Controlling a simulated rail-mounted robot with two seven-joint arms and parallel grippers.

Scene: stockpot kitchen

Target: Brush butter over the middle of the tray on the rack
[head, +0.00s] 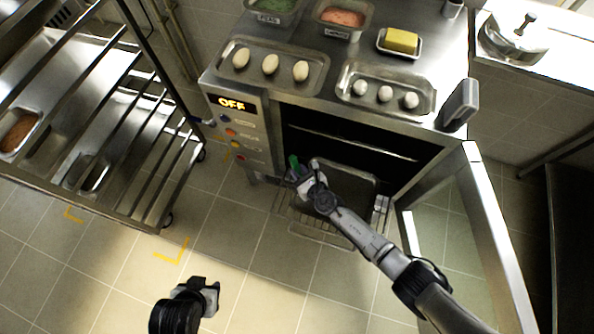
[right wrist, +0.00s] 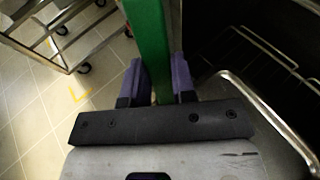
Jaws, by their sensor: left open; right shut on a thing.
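My right gripper (head: 300,175) is shut on a green-handled thing (head: 294,162), likely the brush, at the left edge of the tray. In the right wrist view the green handle (right wrist: 150,45) stands between my purple fingers (right wrist: 158,85); its bristle end is not visible. The dark metal tray (head: 352,188) lies on the wire rack (head: 322,236), which sticks out of the open oven. The tray's rim (right wrist: 265,110) is right of the gripper in the wrist view. The yellow butter (head: 401,40) sits in a white dish on the oven top. My left gripper (head: 210,290) is open and empty above the floor.
The oven door (head: 490,235) hangs open at the right. On the oven top stand a tray of brown eggs (head: 270,64), a tray of white eggs (head: 386,93) and two labelled tubs. A wheeled shelf rack (head: 100,130) is at the left. Floor between is clear.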

